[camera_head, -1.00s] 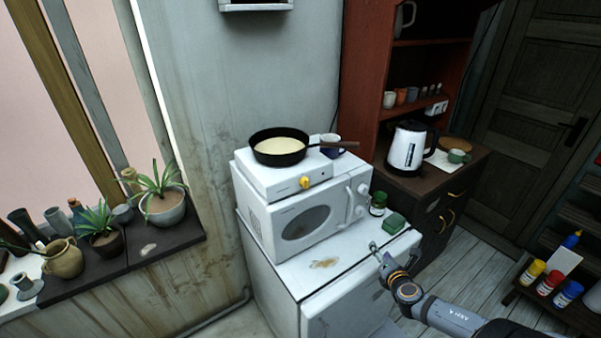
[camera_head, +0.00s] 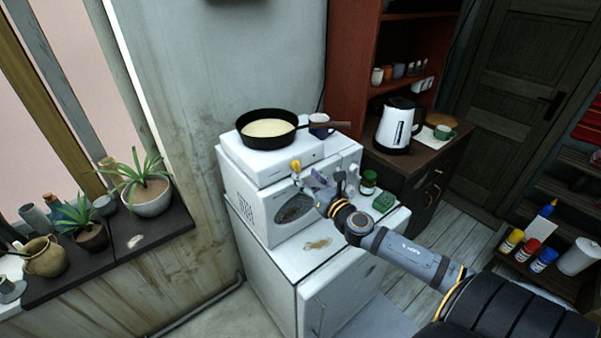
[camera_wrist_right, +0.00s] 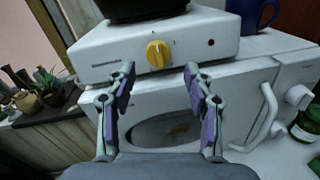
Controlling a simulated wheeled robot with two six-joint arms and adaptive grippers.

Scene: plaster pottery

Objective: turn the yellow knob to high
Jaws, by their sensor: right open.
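The yellow knob (camera_head: 295,166) is on the front face of the white hot plate (camera_head: 252,171). In the right wrist view the knob (camera_wrist_right: 158,54) shows clearly, with its ridge close to upright. My right gripper (camera_head: 308,181) is in front of the hot plate, just below and to the right of the knob in the head view. In the right wrist view its open fingers (camera_wrist_right: 158,72) frame the knob from below, with nothing between them. I cannot tell how far the tips are from the knob. My left gripper is not in view.
A black pan (camera_head: 267,145) with pale batter sits on the hot plate, its handle pointing right. A blue mug (camera_head: 320,126) stands behind the handle. The hot plate rests on a white microwave (camera_head: 258,207). A green jar (camera_head: 369,181) and green sponge (camera_head: 383,202) are to the right.

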